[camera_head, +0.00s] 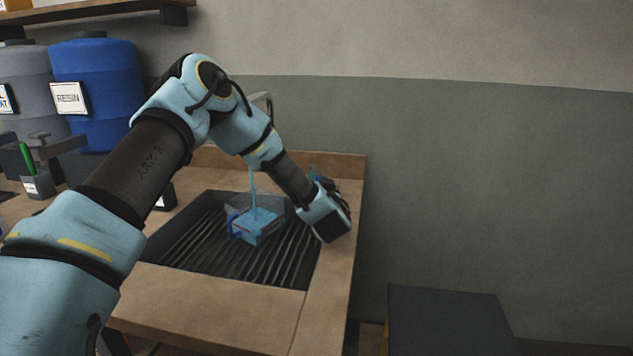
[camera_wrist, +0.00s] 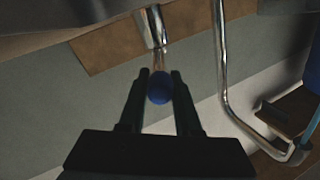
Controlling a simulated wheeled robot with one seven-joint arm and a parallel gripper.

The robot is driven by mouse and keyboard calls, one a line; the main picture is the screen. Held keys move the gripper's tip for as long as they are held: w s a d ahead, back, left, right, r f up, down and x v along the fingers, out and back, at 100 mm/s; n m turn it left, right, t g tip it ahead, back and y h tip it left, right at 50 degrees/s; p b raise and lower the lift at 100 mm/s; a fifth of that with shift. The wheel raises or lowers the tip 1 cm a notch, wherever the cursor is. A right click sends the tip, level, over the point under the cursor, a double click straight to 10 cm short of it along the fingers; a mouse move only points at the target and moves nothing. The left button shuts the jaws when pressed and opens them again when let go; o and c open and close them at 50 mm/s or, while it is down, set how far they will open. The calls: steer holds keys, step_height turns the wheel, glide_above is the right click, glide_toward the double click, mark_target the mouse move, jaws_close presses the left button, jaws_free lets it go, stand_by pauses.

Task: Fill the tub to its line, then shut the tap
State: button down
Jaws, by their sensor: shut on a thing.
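The clear tub (camera_head: 268,236) stands on the ribbed black drain grid. Light blue liquid (camera_head: 262,218) is in it, and a thin blue stream (camera_head: 253,190) falls into it from above. Blue marks show on its left side, but I cannot read the level against a line. In the wrist view, my gripper (camera_wrist: 159,76) is shut on a round blue knob (camera_wrist: 159,88) at the end of a metal stem (camera_wrist: 150,28). A bent chrome pipe (camera_wrist: 222,75) runs to the right. In the head view, my arm hides most of the tap and the fingers.
A blue drum (camera_head: 105,75) and a grey drum (camera_head: 25,75) stand at the back left. A cup with a green-handled tool (camera_head: 38,184) is on the left. The drain grid (camera_head: 180,245) is set in a wooden bench (camera_head: 200,300). A dark box (camera_head: 450,315) stands lower right.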

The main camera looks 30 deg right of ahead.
steer(key=c, duration=0.6)
jaws_free()
steer(key=shift+r, duration=0.15)
step_height(320, 180, up, 10)
steer(key=shift+f+b, duration=0.15)
steer(key=shift+b, duration=1.05)
steer(key=shift+c, duration=0.3)
